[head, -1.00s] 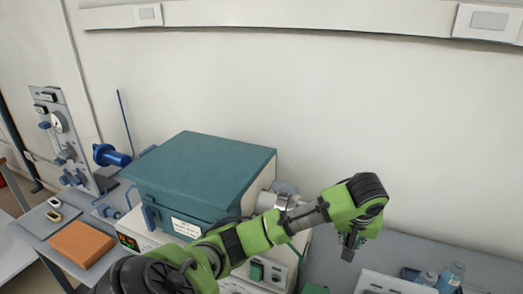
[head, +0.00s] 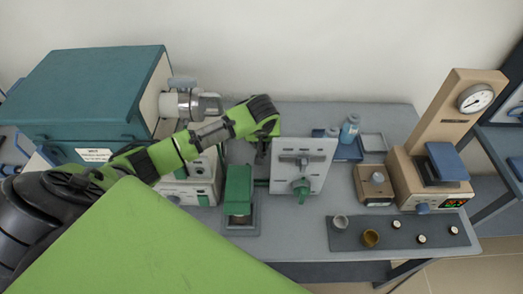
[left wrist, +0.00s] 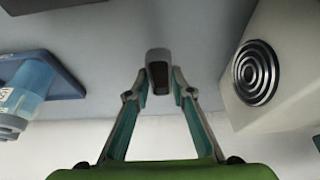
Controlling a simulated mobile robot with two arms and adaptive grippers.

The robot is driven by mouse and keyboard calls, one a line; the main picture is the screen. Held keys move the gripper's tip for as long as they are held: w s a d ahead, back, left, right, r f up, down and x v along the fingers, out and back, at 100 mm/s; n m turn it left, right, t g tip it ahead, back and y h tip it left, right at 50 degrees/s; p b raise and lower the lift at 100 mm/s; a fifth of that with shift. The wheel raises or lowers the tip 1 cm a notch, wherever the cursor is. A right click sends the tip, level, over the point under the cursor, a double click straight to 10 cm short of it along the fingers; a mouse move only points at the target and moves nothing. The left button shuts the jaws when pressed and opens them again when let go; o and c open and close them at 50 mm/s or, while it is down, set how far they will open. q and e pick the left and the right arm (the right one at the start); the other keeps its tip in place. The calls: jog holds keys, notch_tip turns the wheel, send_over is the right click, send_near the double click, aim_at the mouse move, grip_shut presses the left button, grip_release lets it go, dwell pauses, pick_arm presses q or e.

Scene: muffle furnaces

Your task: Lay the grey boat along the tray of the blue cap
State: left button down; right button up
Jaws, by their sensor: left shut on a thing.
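My left gripper (head: 262,152) hangs over the bench, right of the furnace. In the left wrist view its fingers (left wrist: 159,88) are shut on a small grey boat (left wrist: 158,66), which sticks out beyond the fingertips with a dark hollow facing the camera. In the head view the boat is too hidden by the gripper to make out. My right gripper is not in view.
The teal furnace (head: 90,95) with a metal tube end (head: 190,104) stands left. A green press (head: 238,190) and a pale panel (head: 316,165) stand near the gripper. Blue bottles (head: 350,129), a beige gauge stand (head: 443,130) and a dark mat (head: 350,236) with small cups lie right.

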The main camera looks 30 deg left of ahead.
pick_arm(q)
jog(key=shift+f, duration=2.3)
jog(key=c, duration=2.2)
grip_release()
jog(key=shift+f, duration=0.2)
jog(key=o, duration=0.4)
jog(key=shift+r, duration=0.1)
